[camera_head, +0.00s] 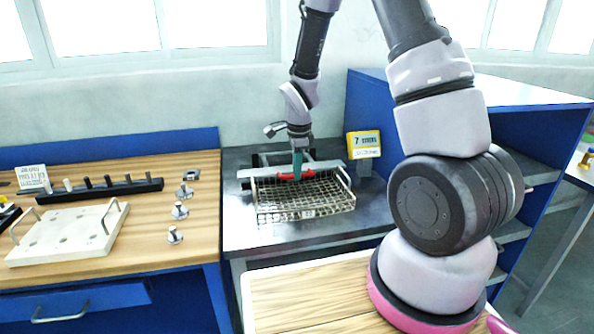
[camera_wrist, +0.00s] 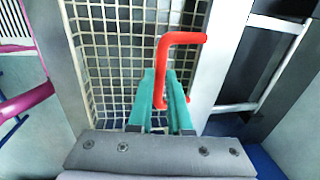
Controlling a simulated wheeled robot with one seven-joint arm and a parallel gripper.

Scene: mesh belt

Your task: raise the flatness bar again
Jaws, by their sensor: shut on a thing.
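The flatness bar (camera_head: 255,171) is a pale metal bar lying crosswise over the far part of the wire mesh belt (camera_head: 300,207). It also shows on the right of the mesh in the wrist view (camera_wrist: 219,60). Its red handle (camera_head: 284,177) is a bent rod that stands out over the mesh in the wrist view (camera_wrist: 184,38). My gripper (camera_head: 297,175) points down at the handle, its teal fingers shut on the red rod; they also show in the wrist view (camera_wrist: 162,100). I cannot tell how high the bar stands above the mesh.
A yellow sign reading 7 (camera_head: 363,143) stands right of the belt, before a blue shelf unit (camera_head: 365,95). On the wooden bench at left are a white plate with handles (camera_head: 65,238), a black peg rack (camera_head: 100,190) and several small metal parts (camera_head: 180,210).

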